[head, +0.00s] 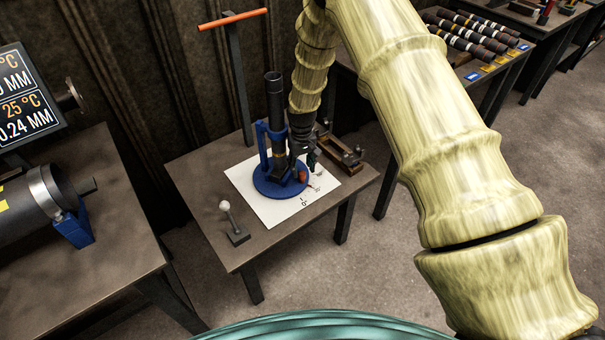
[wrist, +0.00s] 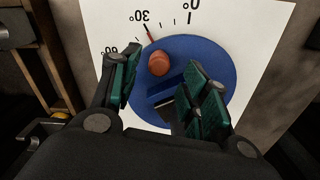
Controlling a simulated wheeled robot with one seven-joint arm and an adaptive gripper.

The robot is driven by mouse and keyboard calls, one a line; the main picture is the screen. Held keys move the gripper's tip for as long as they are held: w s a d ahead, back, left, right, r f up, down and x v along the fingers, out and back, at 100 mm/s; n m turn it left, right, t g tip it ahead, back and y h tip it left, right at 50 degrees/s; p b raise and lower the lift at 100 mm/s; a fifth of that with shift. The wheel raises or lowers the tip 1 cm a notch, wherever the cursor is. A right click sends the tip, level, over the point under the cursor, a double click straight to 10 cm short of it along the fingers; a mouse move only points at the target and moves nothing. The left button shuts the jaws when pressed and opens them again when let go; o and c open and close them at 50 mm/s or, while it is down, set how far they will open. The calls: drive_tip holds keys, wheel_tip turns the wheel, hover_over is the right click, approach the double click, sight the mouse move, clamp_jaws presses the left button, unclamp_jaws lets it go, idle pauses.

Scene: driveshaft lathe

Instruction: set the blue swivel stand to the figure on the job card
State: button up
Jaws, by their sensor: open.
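The blue swivel stand (head: 270,186) sits on a white dial sheet (head: 262,212) on the small table, with a dark shaft (head: 274,95) upright in it. In the wrist view its round blue base (wrist: 213,62) carries an orange-red knob (wrist: 157,63). A thin red pointer (wrist: 151,37) at the base's edge lies at or very near the 30° tick. My gripper (wrist: 163,85) is open over the base; the knob shows between and just beyond its fingertips, and I cannot tell whether they touch. In the head view my gripper (head: 309,162) hangs at the stand's right side.
A white-balled lever (head: 226,208) stands at the table's front left. A brown wooden holder (head: 342,153) is at its right, and a post with an orange bar (head: 232,19) rises behind. A screen (head: 26,98) at left reads 25 °C and 0.24 MM; its upper lines are cut off.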

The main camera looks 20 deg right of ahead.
sight(302, 173)
drive_tip(key=shift+f, duration=2.35)
drive_tip(key=shift+d, duration=0.1)
clamp_jaws()
